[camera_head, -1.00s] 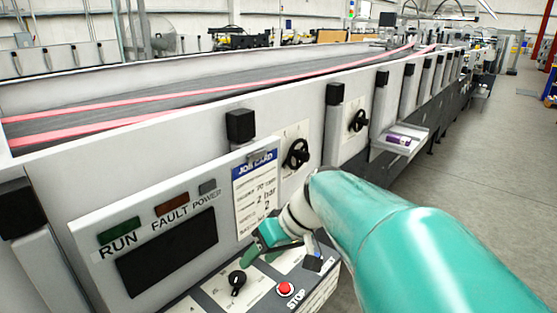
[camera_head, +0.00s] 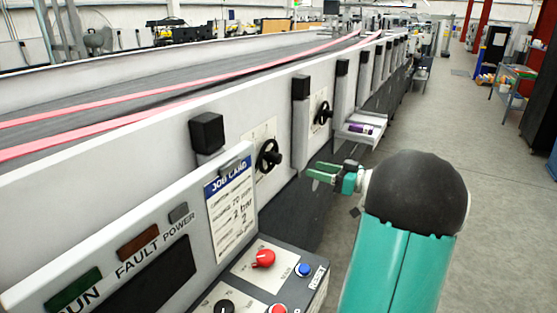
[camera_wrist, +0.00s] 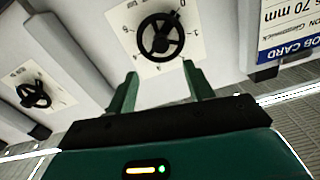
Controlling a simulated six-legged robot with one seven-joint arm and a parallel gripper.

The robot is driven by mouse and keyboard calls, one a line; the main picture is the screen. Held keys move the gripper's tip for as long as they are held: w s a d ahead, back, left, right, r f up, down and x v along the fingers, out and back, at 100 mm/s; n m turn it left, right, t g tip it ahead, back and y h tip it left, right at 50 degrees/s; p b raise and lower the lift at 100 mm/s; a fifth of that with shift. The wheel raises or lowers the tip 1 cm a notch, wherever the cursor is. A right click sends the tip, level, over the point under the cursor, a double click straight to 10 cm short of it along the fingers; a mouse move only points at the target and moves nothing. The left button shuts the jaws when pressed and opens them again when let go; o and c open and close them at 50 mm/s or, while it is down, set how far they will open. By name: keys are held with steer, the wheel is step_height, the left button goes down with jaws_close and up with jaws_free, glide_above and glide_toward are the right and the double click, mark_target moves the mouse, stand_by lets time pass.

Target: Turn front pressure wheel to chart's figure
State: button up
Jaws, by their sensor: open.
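Two black handwheels sit on white scale plates along the machine's side. The nearer wheel (camera_head: 268,156) is beside the job card; the farther wheel (camera_head: 323,113) is further down the line. The wrist view shows the nearer wheel (camera_wrist: 160,37) ahead of my fingertips and the farther wheel (camera_wrist: 33,95) at left. The scale figures are mostly too small to read. The job card (camera_head: 231,212) shows "70 mm", "2 bar" and "2". My gripper (camera_head: 317,173) is open and empty, right of the nearer wheel and apart from it. Its green fingers also show in the wrist view (camera_wrist: 160,80).
A control panel with a red knob (camera_head: 263,259) and a blue button (camera_head: 303,270) juts out at the front. A small tray (camera_head: 358,131) sticks out beyond the wheels. Black blocks (camera_head: 207,132) line the machine's side.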

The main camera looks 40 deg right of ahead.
mark_target(281, 160)
steer(key=x, duration=1.2)
steer(key=c, duration=1)
